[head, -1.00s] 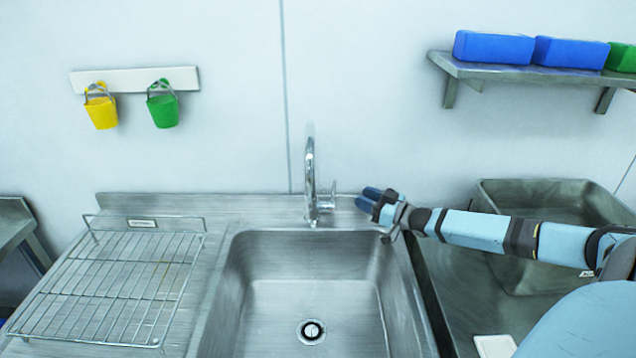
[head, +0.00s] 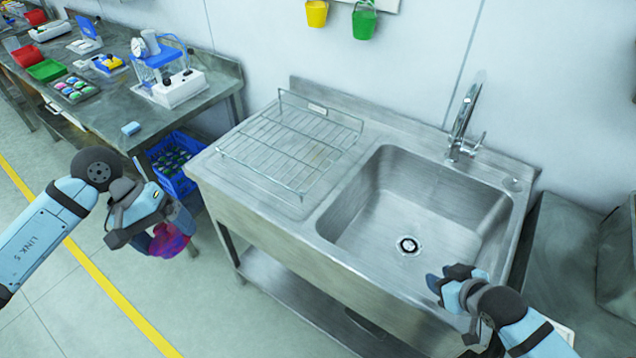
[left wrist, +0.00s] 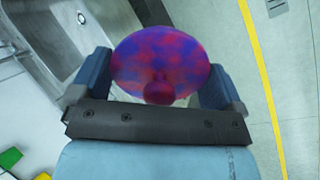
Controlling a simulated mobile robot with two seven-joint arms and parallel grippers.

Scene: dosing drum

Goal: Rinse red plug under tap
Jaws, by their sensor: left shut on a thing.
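My left gripper (head: 172,226) is shut on the red plug (head: 168,241), in the air left of the sink unit. In the left wrist view the plug (left wrist: 160,62) is a round disc with a small knob, mottled with blue and purple patches, between the two fingers (left wrist: 160,88). The chrome tap (head: 464,118) stands at the back of the steel sink (head: 415,205), well apart from the plug; no water stream shows. My right gripper (head: 446,282) is over the sink's front right edge; its finger gap is unclear and nothing shows in it.
A wire rack (head: 290,150) lies on the drainboard left of the basin. A cluttered workbench (head: 130,95) stands at the left, with a blue crate (head: 178,182) below. Yellow (head: 317,13) and green (head: 364,22) buckets hang on the wall. The basin is empty.

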